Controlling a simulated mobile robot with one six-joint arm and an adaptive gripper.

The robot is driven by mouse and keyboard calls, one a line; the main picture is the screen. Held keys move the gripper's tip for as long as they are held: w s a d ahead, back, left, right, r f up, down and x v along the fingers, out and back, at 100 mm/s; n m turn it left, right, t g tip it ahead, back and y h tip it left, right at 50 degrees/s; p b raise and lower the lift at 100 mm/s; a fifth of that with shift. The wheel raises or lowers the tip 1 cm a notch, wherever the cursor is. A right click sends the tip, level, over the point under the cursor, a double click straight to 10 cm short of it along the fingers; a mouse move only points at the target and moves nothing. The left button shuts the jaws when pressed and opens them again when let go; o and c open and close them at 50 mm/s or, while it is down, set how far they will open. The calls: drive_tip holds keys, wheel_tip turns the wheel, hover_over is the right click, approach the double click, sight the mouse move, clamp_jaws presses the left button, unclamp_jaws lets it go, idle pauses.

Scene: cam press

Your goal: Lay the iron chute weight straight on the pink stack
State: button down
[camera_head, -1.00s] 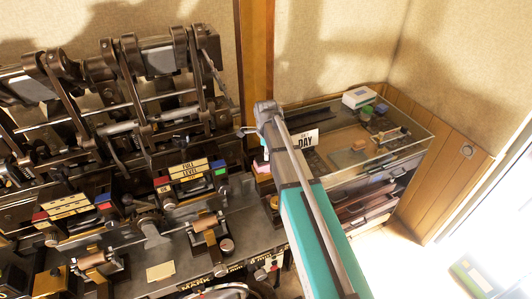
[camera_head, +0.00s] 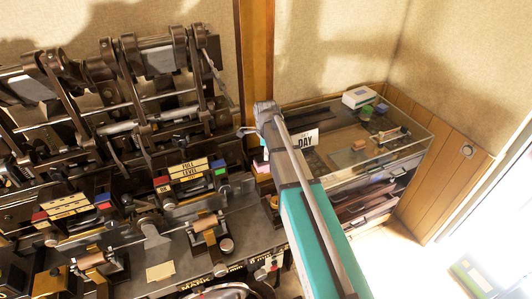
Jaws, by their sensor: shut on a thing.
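My arm, teal with a grey upper end, reaches up from the bottom right to its bent wrist near the wooden post. A small grey part juts out left of the wrist. My gripper is hidden behind the arm, and its jaws cannot be seen. A small pink thing (camera_head: 262,167), likely the pink stack, shows just left of the arm, beside the right end of the machine. The arm covers part of it. I cannot make out the iron chute weight.
The dark machine (camera_head: 150,150) with rods, levers and coloured blocks fills the left. A glass-topped case (camera_head: 405,150) with small items stands behind the arm at the right.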

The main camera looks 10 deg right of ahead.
drive_tip(key=shift+f, duration=0.15)
idle(0.3)
drive_tip(key=shift+d, duration=0.1)
drive_tip(key=shift+c, duration=1.3)
unclamp_jaws()
